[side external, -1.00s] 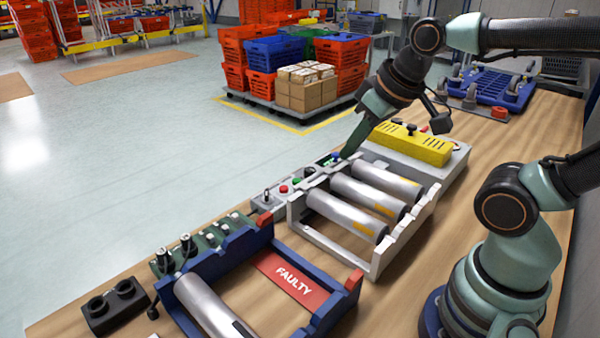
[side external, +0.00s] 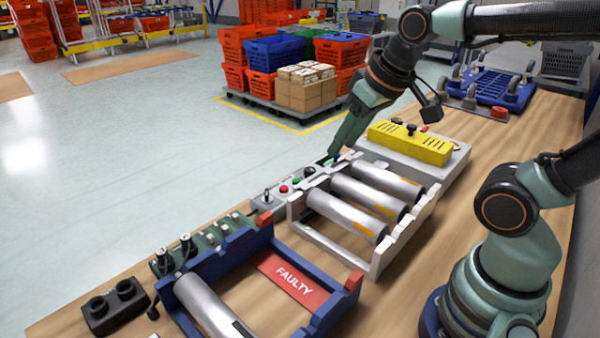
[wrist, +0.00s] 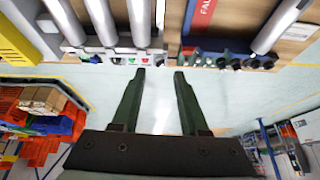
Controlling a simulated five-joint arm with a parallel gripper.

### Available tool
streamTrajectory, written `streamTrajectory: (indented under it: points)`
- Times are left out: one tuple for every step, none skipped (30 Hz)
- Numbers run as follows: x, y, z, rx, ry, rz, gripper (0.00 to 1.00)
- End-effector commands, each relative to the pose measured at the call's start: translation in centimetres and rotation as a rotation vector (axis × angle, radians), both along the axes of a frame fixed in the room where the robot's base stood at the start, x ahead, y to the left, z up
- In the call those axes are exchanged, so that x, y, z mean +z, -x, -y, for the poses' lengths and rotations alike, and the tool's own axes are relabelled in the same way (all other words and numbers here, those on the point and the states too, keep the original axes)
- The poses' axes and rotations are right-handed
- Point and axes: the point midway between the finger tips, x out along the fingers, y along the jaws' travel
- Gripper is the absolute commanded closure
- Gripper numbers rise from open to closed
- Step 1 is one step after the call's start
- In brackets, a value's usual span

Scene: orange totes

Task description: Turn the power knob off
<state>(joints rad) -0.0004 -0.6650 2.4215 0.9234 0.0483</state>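A control strip (side external: 256,202) runs along the grey roller rack's left end. A small black knob (side external: 309,170) sits on it, between a green button (side external: 297,181) and my gripper; I cannot read whether it is the power knob or its setting. A red button (side external: 283,189) and an upright toggle (side external: 267,195) stand nearer the camera. My gripper (side external: 333,156) points down at the strip's far end, just beyond the black knob. In the wrist view my gripper (wrist: 160,74) is open and empty, with the black knob (wrist: 116,61) up and left of its fingertips.
The grey rack (side external: 377,262) holds metal rollers. A yellow-topped box (side external: 410,143) stands behind it. A blue rack with a red FAULTY label (side external: 290,276) and a black two-socket block (side external: 114,304) are nearer the camera. Floor lies beyond the table's left edge.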

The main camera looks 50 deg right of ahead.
Motion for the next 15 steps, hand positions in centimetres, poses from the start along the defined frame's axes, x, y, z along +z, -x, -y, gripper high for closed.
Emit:
streamTrajectory:
  points:
    - [0.3, -0.9, 0.0, -0.022, -0.011, -0.021, 0.56]
    - [0.6, -1.5, 0.0, -0.040, -0.019, -0.033, 0.56]
    - [0.8, -2.3, 0.0, -0.066, -0.031, -0.053, 0.56]
    - [1.0, -3.0, -0.1, -0.086, -0.040, -0.067, 0.56]
    - [1.2, -3.6, -0.1, -0.107, -0.049, -0.081, 0.56]
    - [1.3, -4.6, -0.1, -0.134, -0.060, -0.099, 0.56]
    - [1.4, -5.3, -0.1, -0.156, -0.068, -0.114, 0.56]
    - [1.4, -6.0, -0.1, -0.178, -0.075, -0.128, 0.56]
    - [1.4, -6.9, -0.1, -0.206, -0.086, -0.146, 0.56]
    - [1.4, -7.6, -0.1, -0.228, -0.093, -0.159, 0.56]
    - [1.3, -8.3, -0.2, -0.248, -0.098, -0.174, 0.56]
    - [1.1, -9.3, -0.2, -0.277, -0.107, -0.192, 0.56]
    - [1.0, -10.0, -0.2, -0.299, -0.113, -0.205, 0.56]
    - [0.7, -10.7, -0.2, -0.322, -0.119, -0.219, 0.56]
    - [0.4, -11.7, -0.2, -0.351, -0.126, -0.236, 0.56]
